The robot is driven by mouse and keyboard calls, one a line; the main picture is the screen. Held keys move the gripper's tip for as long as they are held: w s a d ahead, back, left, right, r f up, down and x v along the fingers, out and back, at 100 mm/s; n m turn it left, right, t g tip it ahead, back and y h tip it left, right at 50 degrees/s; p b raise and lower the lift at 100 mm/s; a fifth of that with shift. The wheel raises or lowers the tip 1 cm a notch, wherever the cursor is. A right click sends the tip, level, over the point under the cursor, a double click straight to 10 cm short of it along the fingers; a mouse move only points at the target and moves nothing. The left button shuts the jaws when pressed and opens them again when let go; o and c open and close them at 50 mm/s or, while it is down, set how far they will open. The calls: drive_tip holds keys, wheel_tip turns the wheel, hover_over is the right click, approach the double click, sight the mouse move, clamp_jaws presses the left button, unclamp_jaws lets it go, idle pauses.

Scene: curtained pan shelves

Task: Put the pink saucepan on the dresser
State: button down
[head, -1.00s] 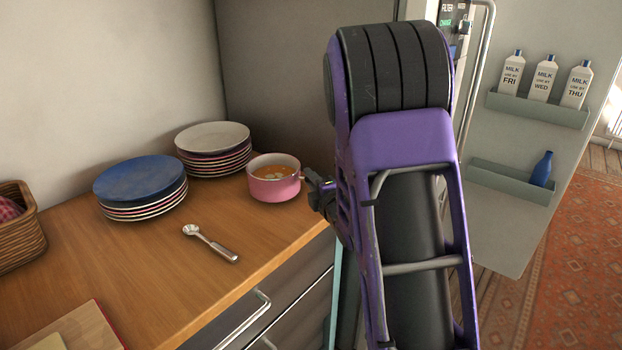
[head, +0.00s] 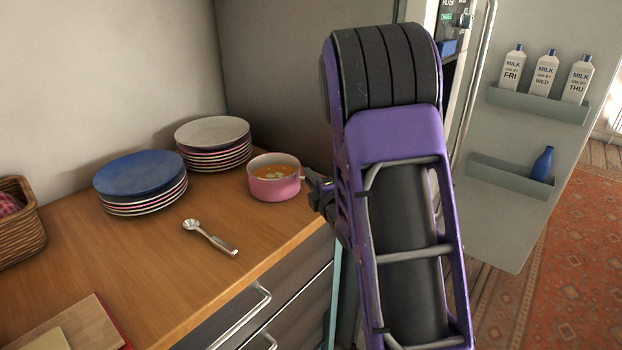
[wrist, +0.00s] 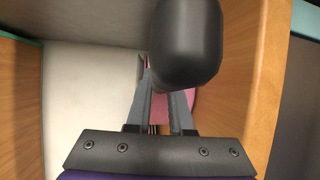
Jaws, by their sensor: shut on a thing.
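The pink saucepan (head: 273,185), with orange soup-like contents, is upright at the right end of the wooden dresser top (head: 160,262), beside the plates. It looks to be resting on the wood, but its base contact is hard to tell. My gripper (head: 311,182) is at its right side, shut on its handle, which is mostly hidden by the fingers and arm. In the wrist view my gripper's fingers (wrist: 162,100) are close together. A dark rounded form, probably the handle end, covers the upper middle, and a little pink of the saucepan (wrist: 185,104) shows behind.
A blue-topped plate stack (head: 140,178) and a white-topped stack (head: 213,138) stand left of the saucepan. A wicker basket (head: 20,228) is at far left. An open fridge door (head: 510,215) with milk bottles is at right.

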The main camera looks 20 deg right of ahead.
drive_tip(key=shift+r, duration=0.1)
drive_tip(key=c, duration=0.7)
unclamp_jaws()
drive_tip(key=shift+f, duration=0.25)
drive_tip(key=shift+r, duration=0.1)
drive_tip(key=c, duration=0.4)
